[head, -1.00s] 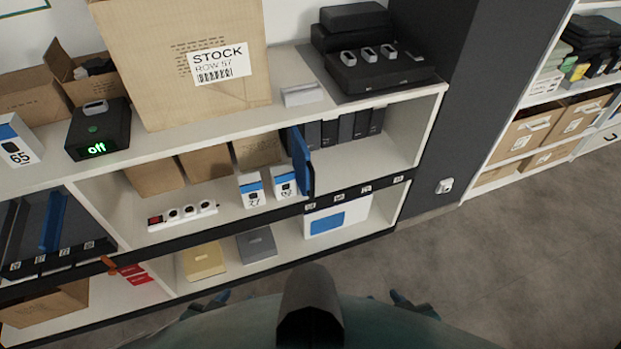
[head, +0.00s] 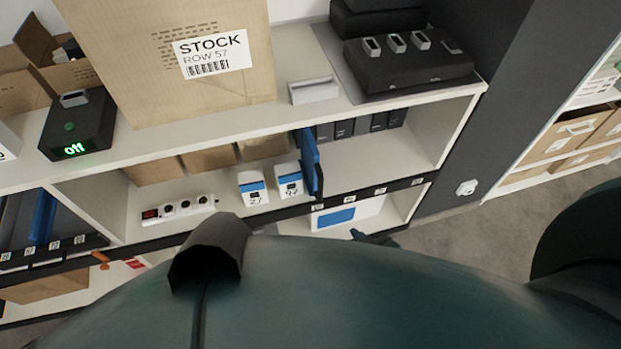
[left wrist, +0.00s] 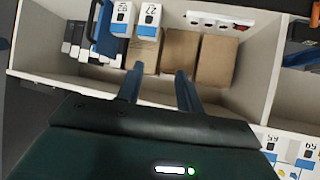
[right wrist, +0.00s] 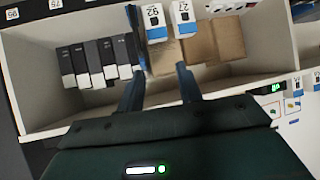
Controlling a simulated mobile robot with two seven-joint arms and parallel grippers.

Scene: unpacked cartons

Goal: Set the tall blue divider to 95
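The tall blue divider (head: 309,160) stands upright in the middle shelf bay, near the left end of a dark front rail with several labels. It also shows in the left wrist view (left wrist: 105,28). In the right wrist view the 95 label (right wrist: 12,14) is at the rail's end, beside the 75 label (right wrist: 55,4); both appear upside down. My right gripper (right wrist: 158,88) is open and empty, its fingers apart; its tip (head: 374,238) shows below the rail in the head view. My left gripper (left wrist: 158,88) is open and empty. Neither holds the divider.
Two white-blue boxes (head: 253,187) (head: 289,181) stand just left of the divider, with a power strip (head: 180,209) beyond. A shorter blue divider (head: 44,216) is in the left bay. The bay's right front is clear.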

